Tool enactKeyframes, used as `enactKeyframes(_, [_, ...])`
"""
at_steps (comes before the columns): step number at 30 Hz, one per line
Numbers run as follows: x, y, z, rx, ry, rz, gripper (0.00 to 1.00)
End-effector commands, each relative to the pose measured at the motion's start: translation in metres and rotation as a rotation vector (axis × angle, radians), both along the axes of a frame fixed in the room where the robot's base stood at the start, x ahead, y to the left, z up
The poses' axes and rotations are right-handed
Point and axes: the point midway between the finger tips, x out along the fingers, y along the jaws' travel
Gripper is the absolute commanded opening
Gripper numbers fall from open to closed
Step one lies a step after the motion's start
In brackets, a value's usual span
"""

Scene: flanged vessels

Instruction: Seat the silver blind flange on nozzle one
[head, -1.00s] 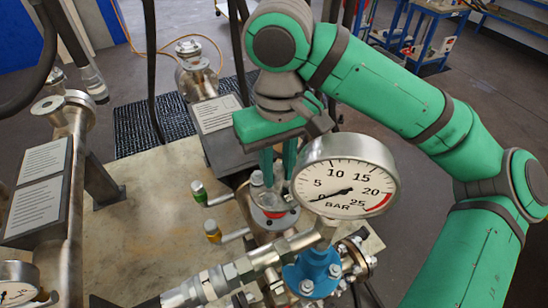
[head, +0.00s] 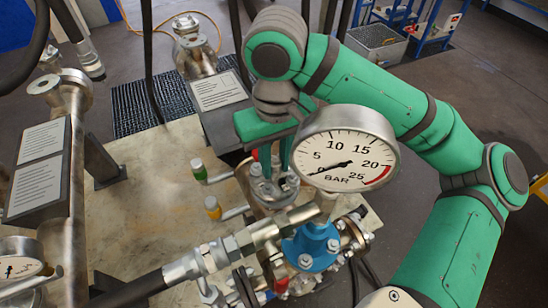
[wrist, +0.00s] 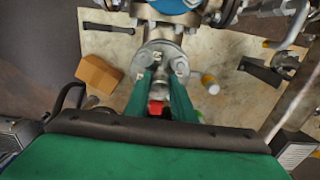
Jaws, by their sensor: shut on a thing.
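The silver blind flange (head: 262,188) is a round bolted disc below my gripper in the head view. It also shows in the wrist view (wrist: 172,50), beyond the fingertips. My gripper (head: 276,174) has its green fingers close together around a narrow upright part over the disc; a red piece (wrist: 155,107) shows between them in the wrist view. The disc is over an upright nozzle, apparently nozzle one, whose face is hidden beneath it. I cannot tell whether the disc is flush, or read any nozzle number. The gauge partly hides the right side.
A large pressure gauge (head: 344,150) stands close to the right of my gripper. Valve levers with green (head: 198,169) and yellow (head: 212,208) ends lie left. A blue flanged fitting (head: 312,248) and silver pipework are in front. A cardboard box (wrist: 98,75) lies on the bench.

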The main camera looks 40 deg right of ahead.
Motion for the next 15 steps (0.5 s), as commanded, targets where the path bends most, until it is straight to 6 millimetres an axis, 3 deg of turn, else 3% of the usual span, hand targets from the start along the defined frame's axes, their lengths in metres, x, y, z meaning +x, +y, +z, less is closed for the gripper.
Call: enactKeyframes(15, [0.0016,0.0053,-0.0002,0.0,-0.002,0.013,0.0])
